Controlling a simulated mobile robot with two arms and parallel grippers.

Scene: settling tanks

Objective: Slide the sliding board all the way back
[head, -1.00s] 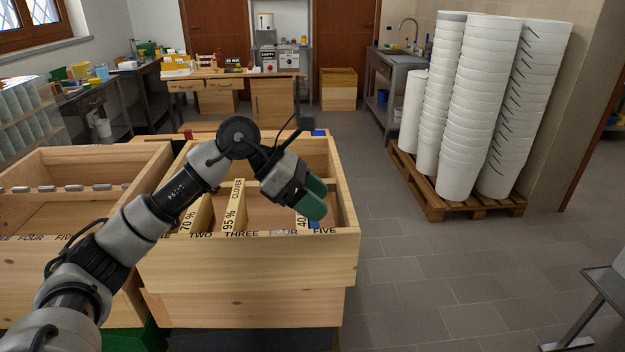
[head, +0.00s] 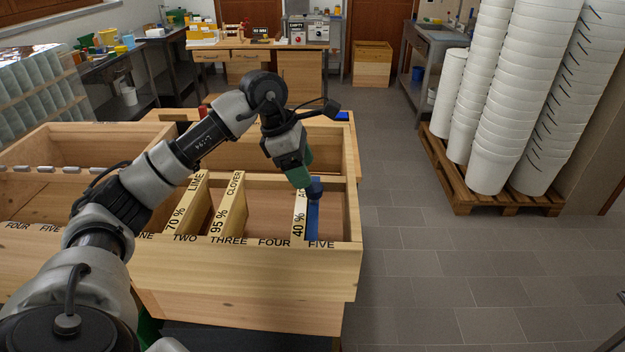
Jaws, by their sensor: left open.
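A wooden box (head: 250,262) is marked with words along its front edge, among them TWO, THREE, FOUR and FIVE. A narrow blue board (head: 313,220) with a dark blue knob (head: 315,188) on top stands in it near FIVE. I cannot tell for sure that this is the sliding board. A light board labelled 40 % (head: 299,222) stands just left of it. My left gripper (head: 300,180) has green fingers, is open, and hangs over the box right beside the knob. Whether they touch is unclear. My right gripper is not in view.
Boards labelled 70 % LIME (head: 185,210) and 95 % CLOVER (head: 230,210) stand further left in the box. Another wooden box (head: 60,150) adjoins on the left. White bucket stacks (head: 495,120) stand on a pallet (head: 490,205) at right. The tiled floor (head: 430,280) is clear.

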